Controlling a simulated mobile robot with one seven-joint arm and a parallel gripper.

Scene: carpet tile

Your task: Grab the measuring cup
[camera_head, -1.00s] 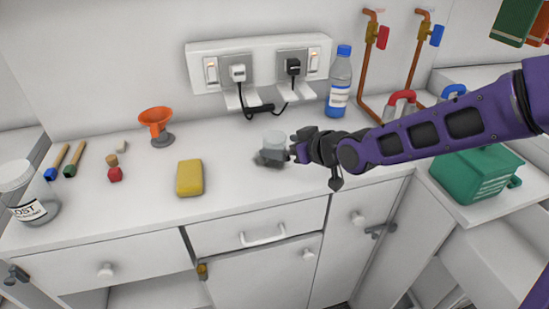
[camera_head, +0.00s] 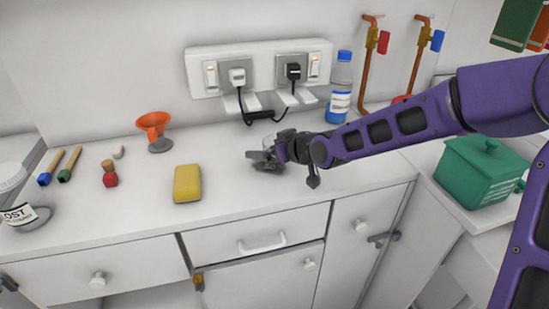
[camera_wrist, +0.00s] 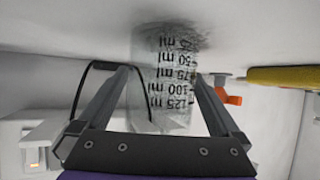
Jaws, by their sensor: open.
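The measuring cup (camera_wrist: 165,75) is clear, with dark ml markings, and stands on the white worktop. In the wrist view it lies between the two spread fingers of my gripper (camera_wrist: 162,82), with a finger on each side. I cannot tell whether either finger touches it. In the head view my gripper (camera_head: 264,161) is low over the worktop and hides most of the cup (camera_head: 270,142); only part of it shows behind the fingers.
A yellow sponge (camera_head: 187,183) and an orange funnel (camera_head: 154,129) are to the left. A blue-capped bottle (camera_head: 340,88) stands behind my arm. Black plug cables (camera_head: 262,114) hang from the sockets behind the cup. The worktop in front is clear.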

